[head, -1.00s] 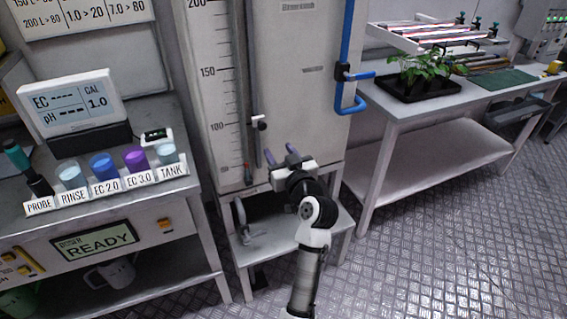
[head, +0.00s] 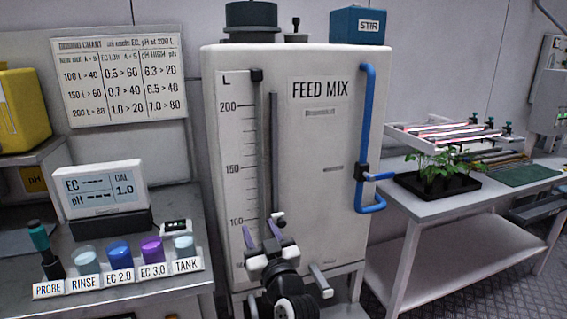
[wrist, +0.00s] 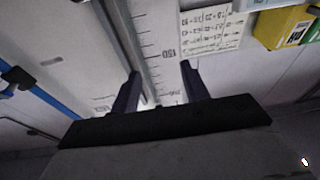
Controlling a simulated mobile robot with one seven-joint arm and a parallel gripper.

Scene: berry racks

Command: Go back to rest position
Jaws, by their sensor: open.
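My gripper (head: 262,232) is in front of the lower part of the white feed mix tank (head: 318,150) in the head view. Its two purple fingers point up and stand apart, with nothing between them. In the wrist view my gripper (wrist: 158,85) also shows open and empty, with the tank's level scale (wrist: 160,40) beyond the fingers. I cannot tell the exact gap between the fingers and the tank face.
A blue pipe (head: 368,130) runs down the tank's right side. On the left bench stand an EC/pH meter (head: 100,190) and several labelled cups, including the EC 2.0 cup (head: 119,254). A right table (head: 430,206) holds a black plant tray (head: 440,190).

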